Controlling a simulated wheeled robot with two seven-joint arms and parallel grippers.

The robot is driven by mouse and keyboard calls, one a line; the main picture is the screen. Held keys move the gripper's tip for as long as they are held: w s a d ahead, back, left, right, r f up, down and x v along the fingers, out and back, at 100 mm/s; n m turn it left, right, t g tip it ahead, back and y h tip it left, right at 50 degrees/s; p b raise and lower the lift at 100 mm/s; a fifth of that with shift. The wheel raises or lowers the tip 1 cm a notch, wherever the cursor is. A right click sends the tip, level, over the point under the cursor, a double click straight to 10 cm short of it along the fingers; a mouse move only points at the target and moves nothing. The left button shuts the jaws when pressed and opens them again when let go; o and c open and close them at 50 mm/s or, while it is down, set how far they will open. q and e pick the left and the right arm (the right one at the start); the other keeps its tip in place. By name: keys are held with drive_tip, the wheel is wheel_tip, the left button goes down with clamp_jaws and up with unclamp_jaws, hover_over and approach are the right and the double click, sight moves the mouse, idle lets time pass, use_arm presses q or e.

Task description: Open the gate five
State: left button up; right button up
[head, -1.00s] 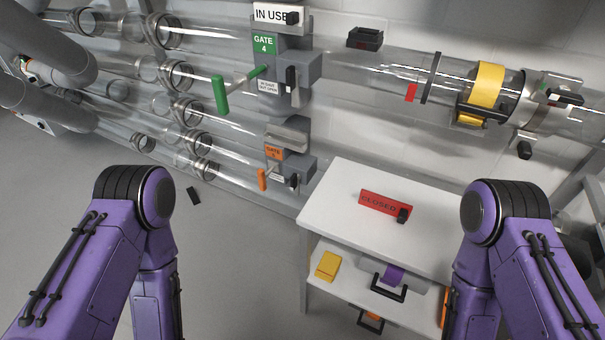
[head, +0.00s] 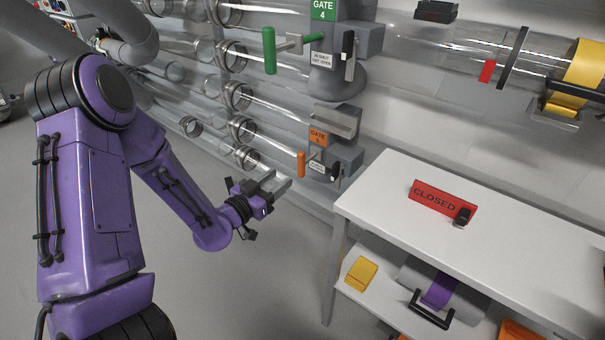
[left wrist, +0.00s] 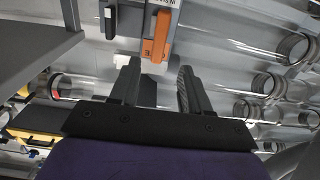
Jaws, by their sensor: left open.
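Gate five's orange label (head: 318,137) sits on a grey valve block (head: 346,160) on the lower tube; its digit is too small to read surely. Its orange handle (head: 301,164) hangs upright at the left of the block. My left gripper (head: 281,187) is open and empty, just below and left of the handle, apart from it. In the left wrist view, the orange handle (left wrist: 160,35) shows beyond and between the fingers of my open left gripper (left wrist: 159,75). My right gripper is out of view.
Gate four's green handle (head: 269,50) juts out above gate five. A white table (head: 390,185) bearing a red CLOSED sign (head: 442,199) stands to the right. Clear tubes run along the wall. The floor left of the table is clear.

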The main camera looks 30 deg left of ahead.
sight(299, 164)
use_arm(q)
drive_tip(key=w, duration=0.3)
drive_tip(key=w+b, duration=0.1)
drive_tip(key=w, duration=0.3)
drive_tip(key=w+d, duration=0.1)
drive_tip(key=w, duration=0.2)
drive_tip(key=shift+w+r, duration=0.1)
drive_tip(key=shift+w, duration=0.05)
clamp_jaws()
